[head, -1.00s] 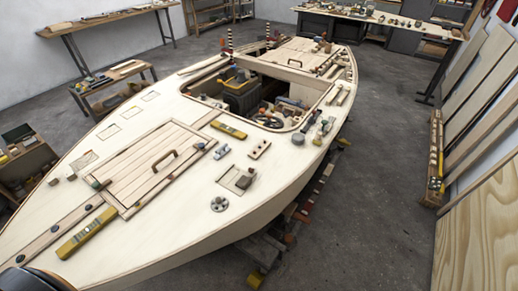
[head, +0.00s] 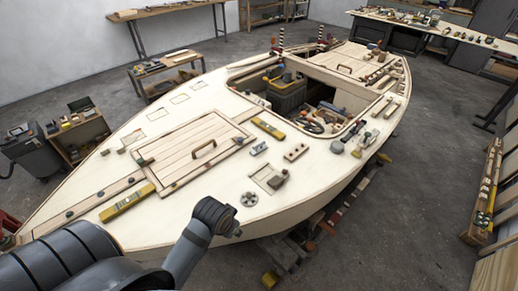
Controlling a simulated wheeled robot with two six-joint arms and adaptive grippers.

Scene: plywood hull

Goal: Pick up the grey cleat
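The grey cleat (head: 258,149) appears to be the small blue-grey fitting on the pale plywood deck (head: 205,180), right of the slatted hatch. It lies apart from the things around it. My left arm comes in from the lower left and reaches up over the near edge of the hull. Its far end, with what may be my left gripper (head: 236,232), is below the round grey fitting and well short of the cleat. The fingers are too small and dark to tell open from shut. My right gripper is not in view.
A slatted hatch (head: 194,146) with a handle stands left of the cleat. A yellow level (head: 268,129), a drilled wooden block (head: 295,152), a round grey fitting (head: 249,199) and a square plate (head: 266,177) lie around it. The open cockpit is behind.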

